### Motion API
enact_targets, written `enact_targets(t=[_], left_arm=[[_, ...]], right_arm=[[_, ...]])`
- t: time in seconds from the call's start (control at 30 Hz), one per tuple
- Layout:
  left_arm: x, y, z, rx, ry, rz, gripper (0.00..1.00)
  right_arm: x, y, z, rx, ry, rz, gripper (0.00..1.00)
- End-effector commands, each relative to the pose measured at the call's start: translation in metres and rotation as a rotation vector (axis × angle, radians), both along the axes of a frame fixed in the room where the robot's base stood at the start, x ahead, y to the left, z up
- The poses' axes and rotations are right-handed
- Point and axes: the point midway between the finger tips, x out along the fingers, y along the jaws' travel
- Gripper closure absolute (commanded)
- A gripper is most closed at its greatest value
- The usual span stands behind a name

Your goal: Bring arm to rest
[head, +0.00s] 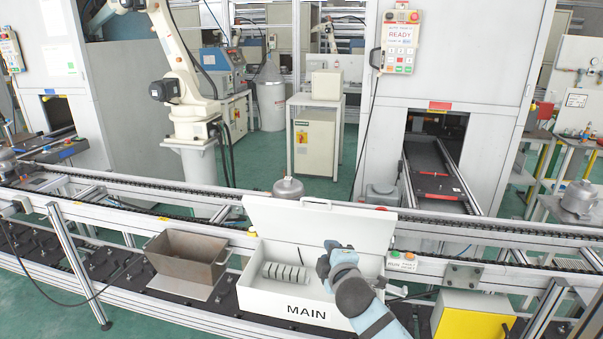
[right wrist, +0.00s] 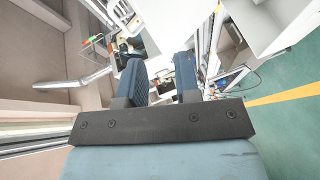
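My right gripper (head: 328,258) reaches in from the lower right of the head view. It hangs over the right part of the open white box marked MAIN (head: 305,311). In the right wrist view my right gripper (right wrist: 161,76) shows two blue fingers standing apart, with nothing held between them. Inside the box, left of the gripper, lies a row of grey ribbed parts (head: 285,273). The box's lid (head: 318,222) stands raised at the back. My left gripper is not in view.
A brown open bin (head: 188,262) stands left of the box. A yellow-fronted box (head: 464,320) stands to the right. Behind runs the conveyor rail (head: 470,226), with a grey compressor housing (head: 288,189) beyond the lid. A control panel (head: 399,47) hangs on the white machine.

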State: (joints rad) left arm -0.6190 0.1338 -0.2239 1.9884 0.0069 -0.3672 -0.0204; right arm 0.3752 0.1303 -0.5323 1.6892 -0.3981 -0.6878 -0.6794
Motion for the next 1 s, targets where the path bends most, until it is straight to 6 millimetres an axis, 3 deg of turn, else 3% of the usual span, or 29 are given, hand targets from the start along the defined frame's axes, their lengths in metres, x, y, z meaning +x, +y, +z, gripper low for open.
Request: enact_targets(t=[0.03, 0.2, 0.4, 0.5, 0.6, 0.73, 0.83, 1.0], left_arm=[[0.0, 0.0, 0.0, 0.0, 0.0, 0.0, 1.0], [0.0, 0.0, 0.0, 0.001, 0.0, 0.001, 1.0], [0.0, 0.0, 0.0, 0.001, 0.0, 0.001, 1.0], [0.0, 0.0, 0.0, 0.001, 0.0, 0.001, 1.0], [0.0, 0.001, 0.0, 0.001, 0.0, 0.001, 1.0], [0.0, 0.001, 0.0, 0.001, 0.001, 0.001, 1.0], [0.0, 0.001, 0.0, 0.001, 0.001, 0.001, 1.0], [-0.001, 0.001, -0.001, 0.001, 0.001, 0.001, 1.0]], right_arm=[[-0.021, -0.004, -0.033, 0.073, 0.057, 0.0, 0.7], [-0.094, -0.022, -0.117, 0.357, 0.223, -0.033, 0.7], [-0.192, -0.046, -0.192, 0.677, 0.395, -0.127, 0.7], [-0.245, -0.061, -0.221, 0.828, 0.471, -0.196, 0.7], [-0.293, -0.074, -0.241, 0.961, 0.529, -0.266, 0.7], [-0.34, -0.088, -0.254, 1.085, 0.577, -0.342, 0.7], [-0.361, -0.095, -0.259, 1.14, 0.597, -0.378, 0.7], [-0.371, -0.098, -0.261, 1.172, 0.605, -0.398, 0.7]])
